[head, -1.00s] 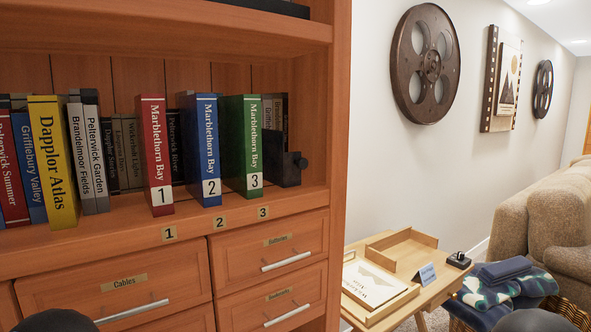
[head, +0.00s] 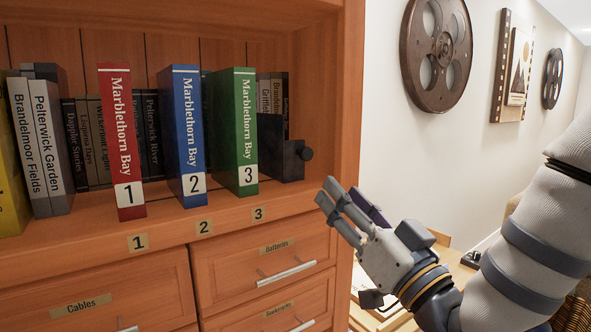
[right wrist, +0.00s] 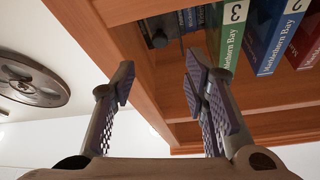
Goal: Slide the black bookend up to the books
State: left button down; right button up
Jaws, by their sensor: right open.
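The black bookend (head: 290,163) stands upright on the shelf at its right end, just right of the green book 3 (head: 243,130). A round knob sticks out on its right side. I cannot tell whether it touches the green book. The blue book 2 (head: 186,130) and red book 1 (head: 123,140) stand further left, with gaps between the three. My right gripper (head: 340,200) is open and empty, in front of the cabinet's right side panel, lower right of the bookend. In the right wrist view, the bookend (right wrist: 160,36) shows beyond the open fingers (right wrist: 160,80). My left gripper is out of view.
The shelf edge carries number tags 1, 2 and 3 (head: 258,214). The cabinet's right side panel (head: 345,130) rises between the gripper and the shelf's inside. Darker books (head: 150,130) stand behind. Grey books (head: 50,140) fill the left. A film reel (head: 437,55) hangs on the wall.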

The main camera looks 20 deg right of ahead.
aim_at(308, 157)
jog(key=x, duration=1)
jog(key=shift+w+a+r, duration=0.1)
jog(key=shift+w, duration=0.25)
grip_shut()
